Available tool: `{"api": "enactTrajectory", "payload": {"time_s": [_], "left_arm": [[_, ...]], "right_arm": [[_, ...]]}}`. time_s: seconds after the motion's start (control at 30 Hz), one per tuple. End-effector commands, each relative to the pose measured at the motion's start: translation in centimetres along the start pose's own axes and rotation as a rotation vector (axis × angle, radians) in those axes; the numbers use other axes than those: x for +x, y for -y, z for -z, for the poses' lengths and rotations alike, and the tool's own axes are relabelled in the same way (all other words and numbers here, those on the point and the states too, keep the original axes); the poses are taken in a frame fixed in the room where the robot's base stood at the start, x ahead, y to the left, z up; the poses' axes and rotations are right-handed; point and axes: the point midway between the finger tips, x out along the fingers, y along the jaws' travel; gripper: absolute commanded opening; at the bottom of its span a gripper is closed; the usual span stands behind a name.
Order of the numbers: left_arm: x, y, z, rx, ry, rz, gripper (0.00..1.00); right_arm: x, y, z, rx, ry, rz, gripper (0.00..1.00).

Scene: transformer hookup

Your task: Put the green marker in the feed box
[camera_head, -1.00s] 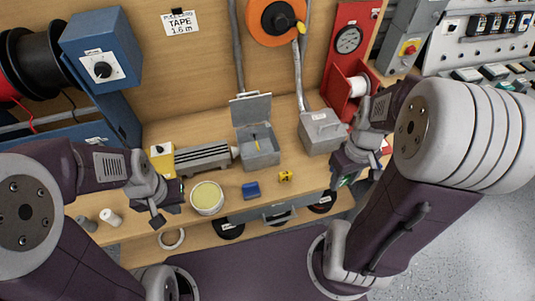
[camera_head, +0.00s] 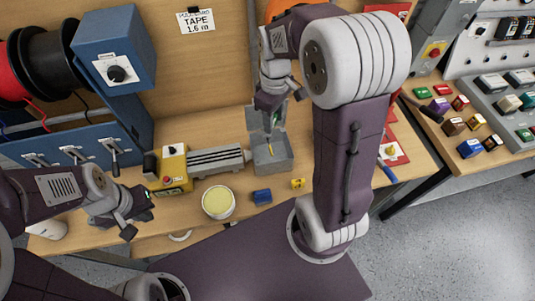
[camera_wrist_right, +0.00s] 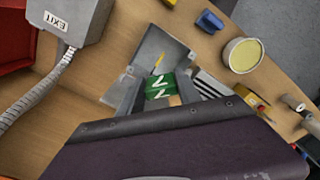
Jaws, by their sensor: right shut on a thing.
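The feed box is a grey box (camera_head: 273,158) with a raised lid, on the bench at the centre of the head view. A yellow piece shows inside it. My right gripper (camera_head: 270,112) is above the box, at its back. In the right wrist view it is shut on the green marker (camera_wrist_right: 160,86), which has white N letters. The marker is over the open feed box (camera_wrist_right: 165,42); whether it touches the box cannot be told. The marker is mostly hidden by my arm in the head view. My left gripper (camera_head: 138,214) is empty and open at the lower left.
A yellow-and-grey vise-like device (camera_head: 172,170) stands left of the box. A round tin (camera_head: 218,202), a blue block (camera_head: 262,196) and a small yellow piece (camera_head: 298,184) lie in front.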

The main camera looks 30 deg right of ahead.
Motion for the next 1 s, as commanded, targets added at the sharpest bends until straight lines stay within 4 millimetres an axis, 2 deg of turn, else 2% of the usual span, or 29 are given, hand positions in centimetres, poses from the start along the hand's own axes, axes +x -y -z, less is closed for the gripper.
{"api": "enactTrajectory", "payload": {"time_s": [0.3,0.4,0.5,0.67,0.8,0.9,1.0], "left_arm": [[1.3,0.0,-0.1,0.0,0.0,0.0,0.0],[1.5,0.0,-0.1,0.0,0.0,0.0,0.0],[1.5,0.0,-0.1,0.0,0.0,0.0,0.0],[1.6,0.0,-0.1,0.0,0.0,0.0,0.0],[1.9,0.0,-0.2,0.0,0.0,0.0,0.0],[1.9,0.0,-0.2,0.0,0.0,0.0,0.0],[1.9,0.0,-0.2,0.0,0.0,0.0,0.0]], "right_arm": [[9.9,0.1,-0.2,0.002,0.007,0.006,0.0],[12.2,0.1,-0.2,0.002,0.005,0.005,0.0],[13.5,0.1,-0.2,0.002,0.003,0.003,0.0],[14.0,0.0,-0.1,0.002,0.001,0.001,0.0],[16.4,0.1,-0.2,0.002,0.005,0.004,0.0],[17.6,0.1,-0.1,0.002,0.003,0.002,0.0],[17.7,0.0,-0.1,0.002,0.001,0.001,0.0]]}}
